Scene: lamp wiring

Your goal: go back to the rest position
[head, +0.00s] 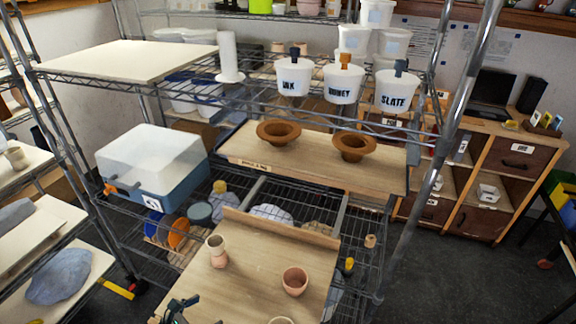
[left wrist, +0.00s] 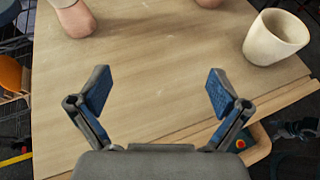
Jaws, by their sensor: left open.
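My left gripper (head: 178,308) shows at the bottom edge of the head view, over the front left of a wooden board (head: 250,255). In the left wrist view the left gripper (left wrist: 160,88) has its two blue-padded fingers spread wide, with nothing between them. Beneath it is the bare wooden board (left wrist: 150,45). A cream cup (left wrist: 276,37) stands on the board to the right of the fingers, apart from them. A pinkish pot (left wrist: 75,18) stands at the upper left, also apart.
On the board are a tall pink vessel (head: 217,251) and a terracotta cup (head: 295,281). Behind, two brown flared bowls (head: 278,132) (head: 353,146) sit on a shelf board. A blue-and-white bin (head: 152,170) stands left. Metal posts and wire shelves surround the board.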

